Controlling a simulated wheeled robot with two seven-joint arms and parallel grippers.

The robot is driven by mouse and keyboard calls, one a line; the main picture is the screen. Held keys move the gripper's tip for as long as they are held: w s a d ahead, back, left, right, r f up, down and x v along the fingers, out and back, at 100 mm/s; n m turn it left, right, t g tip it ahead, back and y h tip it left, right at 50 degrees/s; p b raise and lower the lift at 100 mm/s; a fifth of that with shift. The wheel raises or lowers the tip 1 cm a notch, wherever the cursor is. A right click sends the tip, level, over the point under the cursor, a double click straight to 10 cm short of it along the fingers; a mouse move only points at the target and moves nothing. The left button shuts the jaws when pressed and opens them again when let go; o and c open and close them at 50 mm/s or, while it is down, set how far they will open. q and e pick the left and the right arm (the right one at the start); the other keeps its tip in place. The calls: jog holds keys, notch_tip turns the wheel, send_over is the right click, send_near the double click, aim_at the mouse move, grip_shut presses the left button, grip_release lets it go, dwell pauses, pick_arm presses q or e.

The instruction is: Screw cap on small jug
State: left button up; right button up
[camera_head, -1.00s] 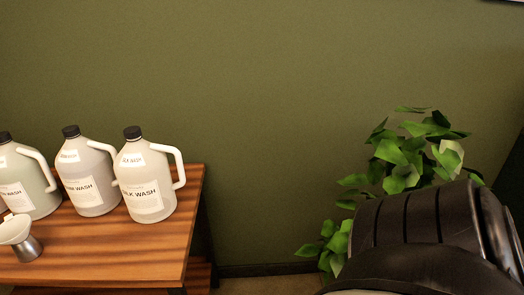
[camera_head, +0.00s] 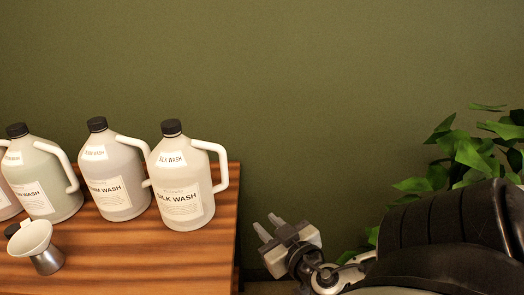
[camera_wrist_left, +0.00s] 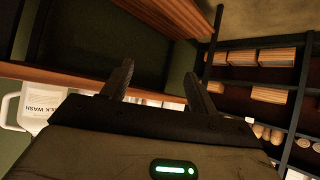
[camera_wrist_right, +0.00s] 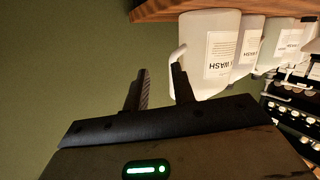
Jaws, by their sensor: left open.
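My right gripper (camera_head: 266,224) is in the head view, right of the wooden table, with its two fingers apart and nothing between them. The right wrist view also shows the open fingers (camera_wrist_right: 160,72), with a jug (camera_wrist_right: 209,55) beyond them. My left gripper (camera_wrist_left: 159,75) is open and empty in the left wrist view; it is out of the head view. The SILK WASH jug (camera_head: 180,182) stands upright at the table's right end with a black cap (camera_head: 171,127) on it. A small dark round piece (camera_head: 12,230), possibly a cap, is beside the white funnel.
More capped jugs, one grey (camera_head: 113,170) and one greenish (camera_head: 43,180), stand in a row to the left. The white funnel (camera_head: 30,238) sits on a metal cup (camera_head: 47,261). The wooden table (camera_head: 150,262) has bare room in front. A plant (camera_head: 465,150) stands at right.

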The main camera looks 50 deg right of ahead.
aim_at(226, 173)
notch_tip(226, 173, up, 5)
jog(key=w+t, duration=0.2)
jog(key=t, duration=0.1)
jog(key=shift+m+y, duration=0.3)
jog(key=shift+m, duration=0.1)
jog(key=x, duration=1)
jog(key=b+x, duration=0.1)
jog(key=x, duration=0.4)
jog(key=shift+w+a+f, duration=0.1)
jog(key=shift+a+f, duration=0.05)
jog(key=shift+a, duration=0.2)
grip_shut()
jog(key=shift+o, duration=1.7)
grip_release()
jog(key=v, duration=1.6)
jog(key=shift+r+p, duration=0.25)
jog(key=shift+p, duration=0.1)
